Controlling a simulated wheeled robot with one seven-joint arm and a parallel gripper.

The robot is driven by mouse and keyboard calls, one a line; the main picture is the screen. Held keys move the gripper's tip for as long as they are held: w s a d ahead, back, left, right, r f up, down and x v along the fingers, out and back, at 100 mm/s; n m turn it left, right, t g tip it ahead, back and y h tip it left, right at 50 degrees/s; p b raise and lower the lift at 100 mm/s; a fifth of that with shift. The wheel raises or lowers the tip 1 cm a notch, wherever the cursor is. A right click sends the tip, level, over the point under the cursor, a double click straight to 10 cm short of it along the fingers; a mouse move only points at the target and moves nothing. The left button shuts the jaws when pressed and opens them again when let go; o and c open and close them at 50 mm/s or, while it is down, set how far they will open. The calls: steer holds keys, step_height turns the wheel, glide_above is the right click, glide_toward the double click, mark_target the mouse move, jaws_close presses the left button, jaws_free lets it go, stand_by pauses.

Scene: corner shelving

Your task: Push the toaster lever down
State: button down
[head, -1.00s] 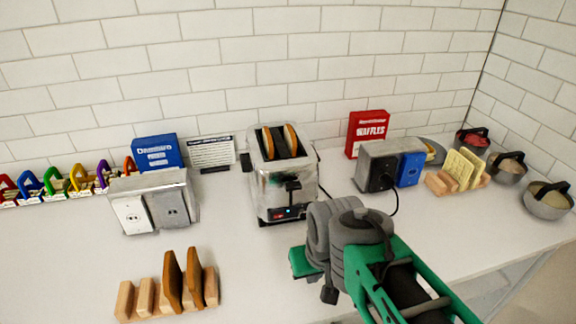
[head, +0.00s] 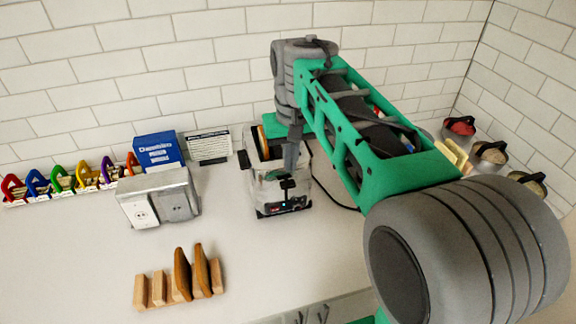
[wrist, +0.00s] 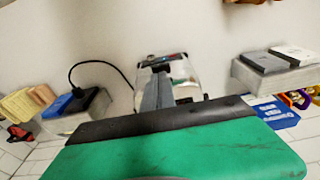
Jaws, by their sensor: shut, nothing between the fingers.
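The silver toaster (head: 268,192) stands on the counter near the wall, with a brown bread slice (head: 263,142) showing in its top. Its black lever (head: 288,184) is on the front face, above a dark control panel. My gripper (head: 289,168) points down over the toaster's top front, its shut grey fingers just above the lever in the picture. I cannot tell whether they touch the toaster. In the wrist view the shut fingers (wrist: 157,98) overlap the toaster (wrist: 182,72) and hide part of it, and the lever cannot be made out.
A grey outlet box (head: 150,207) stands left of the toaster, with a blue box (head: 158,152) and a sign (head: 208,146) behind. A wooden rack (head: 158,288) with brown slices is at the front left. My arm covers the counter's right side. The counter front centre is clear.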

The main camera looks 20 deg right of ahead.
mark_target(288, 184)
steer(key=shift+w+r, duration=0.35)
steer(key=shift+r, duration=0.2)
steer(key=shift+f, duration=0.1)
steer(key=f+b, duration=0.1)
steer(key=f, duration=0.1)
steer(key=f+b, duration=0.4)
steer(key=f, duration=0.1)
steer(key=shift+w, duration=0.35)
steer(key=shift+r, duration=0.1)
